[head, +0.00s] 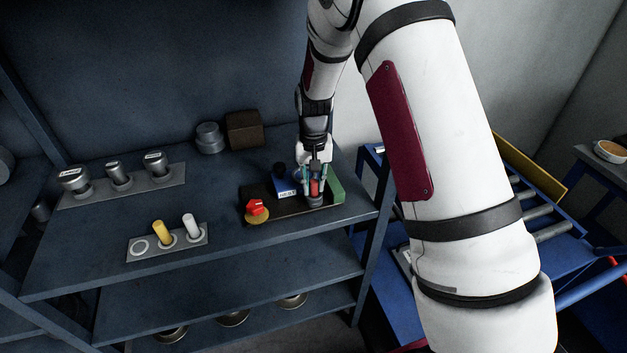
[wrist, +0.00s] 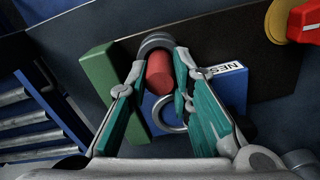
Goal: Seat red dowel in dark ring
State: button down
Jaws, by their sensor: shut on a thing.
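My gripper (head: 314,172) is shut on the red dowel (wrist: 160,72), with one finger on each side of it. In the head view the red dowel (head: 315,187) is nearly upright and partly hidden by the fingers. The dark ring (wrist: 156,40) shows at the far end of the dowel in the wrist view. In the head view the dark ring (head: 315,200) is right below the dowel. The dowel's lower end overlaps the ring in view; I cannot tell how deep it sits.
Close by are a green block (head: 336,188), a blue lettered block (head: 285,186) and a red knob (head: 257,207) on a yellow disc. A plate (head: 190,243) with yellow and white dowels lies left. Metal canisters (head: 115,173) and a brown box (head: 244,130) stand behind.

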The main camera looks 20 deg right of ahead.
aim_at(314, 181)
jog(key=shift+f, duration=0.2)
jog(key=c, duration=1.3)
grip_release()
jog(key=shift+c, duration=0.2)
notch_tip(314, 181, up, 12)
jog(key=shift+s, duration=0.1)
